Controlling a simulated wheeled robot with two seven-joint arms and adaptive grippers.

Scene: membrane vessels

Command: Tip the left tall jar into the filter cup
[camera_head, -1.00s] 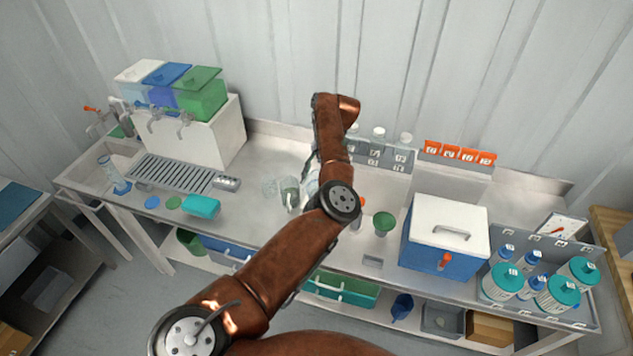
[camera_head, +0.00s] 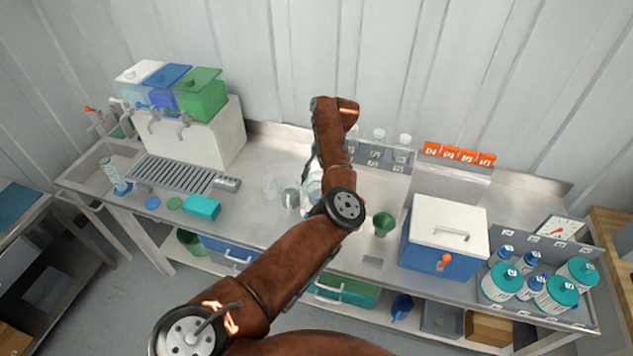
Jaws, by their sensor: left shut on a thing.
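My left arm crosses the middle of the view and bends down over the bench. My left gripper (camera_head: 313,170) is mostly hidden behind its own links. It is shut on what looks like a clear jar (camera_head: 312,187), partly covered by the arm; its tilt is hard to tell. A green cup (camera_head: 383,222), which looks like the filter cup, stands upright right of my arm, apart from the gripper. My right gripper is not in view.
A white and blue cooler box (camera_head: 444,235) stands right of the green cup, with teal-lidded bottles (camera_head: 501,284) beyond it. Capped bottles in a grey rack (camera_head: 372,152) stand behind. A drain grate (camera_head: 170,174) and a teal block (camera_head: 202,207) lie left.

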